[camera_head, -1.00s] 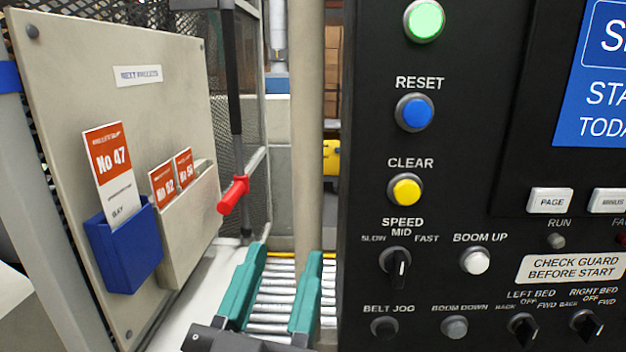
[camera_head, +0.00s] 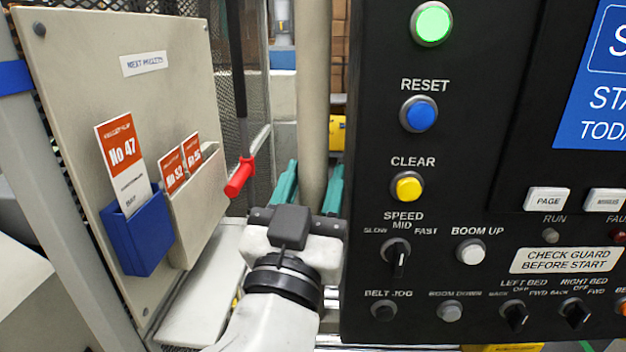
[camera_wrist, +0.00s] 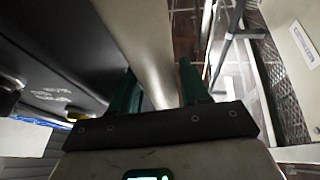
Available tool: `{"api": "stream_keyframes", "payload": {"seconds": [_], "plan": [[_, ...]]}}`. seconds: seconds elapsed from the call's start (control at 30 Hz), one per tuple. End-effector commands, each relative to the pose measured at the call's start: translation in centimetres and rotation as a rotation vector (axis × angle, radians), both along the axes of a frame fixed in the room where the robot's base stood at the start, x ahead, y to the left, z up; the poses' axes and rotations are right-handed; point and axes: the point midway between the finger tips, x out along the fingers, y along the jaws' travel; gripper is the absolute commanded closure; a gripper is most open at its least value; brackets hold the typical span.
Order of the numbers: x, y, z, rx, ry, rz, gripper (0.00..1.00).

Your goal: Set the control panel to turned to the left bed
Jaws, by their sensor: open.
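The black control panel (camera_head: 372,120) fills the right half of the head view. Its LEFT BED selector (camera_head: 515,317) is at the lower right, under the words BACK, OFF and FWD. Its black handle slants with the lower end to the right; the exact setting is hard to read. The RIGHT BED selector (camera_head: 574,313) is just right of it. My gripper (camera_head: 315,172) is left of the panel, apart from the selectors, its teal fingers spread and empty. In the wrist view my gripper (camera_wrist: 158,80) also shows open, with a dark panel surface (camera_wrist: 50,70) on the left.
A beige board (camera_head: 90,80) with a blue card holder (camera_head: 140,237) and a red handle (camera_head: 240,177) are on the left. The SPEED knob (camera_head: 397,256) and BELT JOG button (camera_head: 384,311) are on the panel's near side.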

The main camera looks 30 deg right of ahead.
Motion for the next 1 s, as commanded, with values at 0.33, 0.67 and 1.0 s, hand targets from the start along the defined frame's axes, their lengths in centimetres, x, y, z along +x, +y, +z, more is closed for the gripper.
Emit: {"api": "stream_keyframes", "payload": {"seconds": [0.33,0.67,1.0], "plan": [[0.0,0.0,0.0,0.000,0.000,0.000,0.81],[0.0,0.0,0.0,0.000,0.000,0.000,1.00],[2.4,-1.2,-0.5,-0.006,-0.002,-0.080,1.00]]}}
